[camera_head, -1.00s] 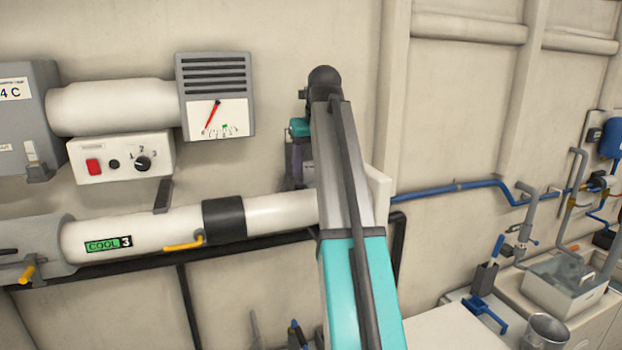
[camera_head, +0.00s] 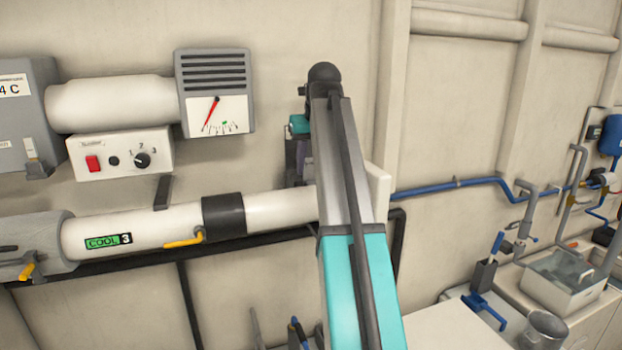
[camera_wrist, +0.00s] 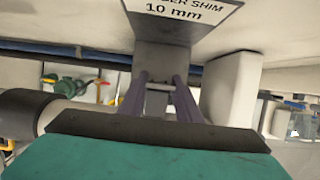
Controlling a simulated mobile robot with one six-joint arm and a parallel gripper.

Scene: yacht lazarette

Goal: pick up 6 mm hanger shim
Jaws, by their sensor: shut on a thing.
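My gripper (camera_wrist: 161,84) shows in the wrist view with its two purple-grey fingers closed on a grey block (camera_wrist: 162,60). A white plate (camera_wrist: 183,10) with a black border sits just above the block. Its text is cut off at the top and reads "...ER SHIM 10 mm"; I cannot tell whether it is fixed to the block. No 6 mm marking is readable in either view. In the head view my gripper (camera_head: 297,160) hangs at the wall behind my forearm, which hides most of it and the held block.
A white pipe (camera_head: 135,232) marked COOL 3 runs close to the gripper's left. A gauge box (camera_head: 216,92) and a switch box (camera_head: 120,155) are above it. A blue pipe (camera_head: 450,187) runs right.

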